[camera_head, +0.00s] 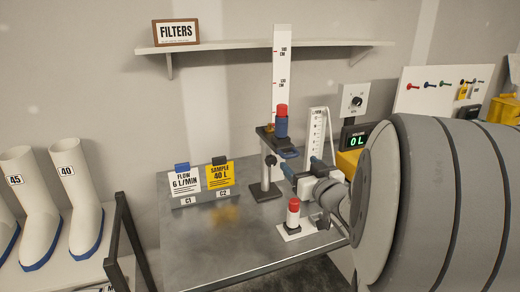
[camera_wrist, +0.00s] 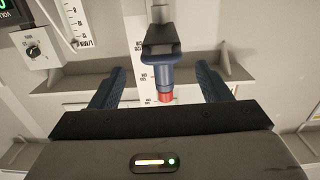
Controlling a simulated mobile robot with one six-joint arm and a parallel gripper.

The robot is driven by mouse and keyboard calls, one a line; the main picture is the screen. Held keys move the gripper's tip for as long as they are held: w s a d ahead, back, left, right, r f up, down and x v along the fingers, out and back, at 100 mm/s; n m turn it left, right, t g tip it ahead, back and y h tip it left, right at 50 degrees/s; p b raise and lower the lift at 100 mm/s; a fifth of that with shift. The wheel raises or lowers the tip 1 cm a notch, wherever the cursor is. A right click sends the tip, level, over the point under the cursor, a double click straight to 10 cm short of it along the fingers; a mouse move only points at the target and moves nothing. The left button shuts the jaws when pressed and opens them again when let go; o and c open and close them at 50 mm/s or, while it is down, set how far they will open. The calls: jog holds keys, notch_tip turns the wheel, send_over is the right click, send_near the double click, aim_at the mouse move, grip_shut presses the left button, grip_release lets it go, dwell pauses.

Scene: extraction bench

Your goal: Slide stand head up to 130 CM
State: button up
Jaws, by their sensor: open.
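The stand (camera_head: 265,192) stands on the grey bench, with a dark base and a post. Its head (camera_head: 281,127), a blue body with a red cap, sits in front of a tall white scale (camera_head: 281,62). The lower visible mark seems to read 130 CM, and the red cap is below it. My gripper (camera_head: 302,168) is open and empty, lower and to the right of the head. In the wrist view, which looks upside down, the head (camera_wrist: 159,75) appears between the spread blue fingers (camera_wrist: 157,85), with visible gaps on both sides. Its depth relative to the fingertips is unclear.
A second red-capped holder (camera_head: 293,213) stands on the bench below my gripper. FLOW and SAMPLE cards (camera_head: 204,180) stand left. A shelf (camera_head: 230,45) runs behind the scale.

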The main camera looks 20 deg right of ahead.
aim_at(293, 157)
jog(key=shift+w+r, duration=0.15)
jog(key=shift+w, duration=0.05)
jog(key=w+p, duration=0.1)
jog(key=w, duration=0.6)
jog(key=shift+w+a, duration=0.2)
jog(key=c, duration=1.3)
notch_tip(293, 157, up, 14)
jog(key=p, duration=0.8)
jog(key=shift+r, duration=0.15)
jog(key=shift+o, duration=0.2)
jog(key=o, duration=1.3)
jog(key=shift+c, duration=0.2)
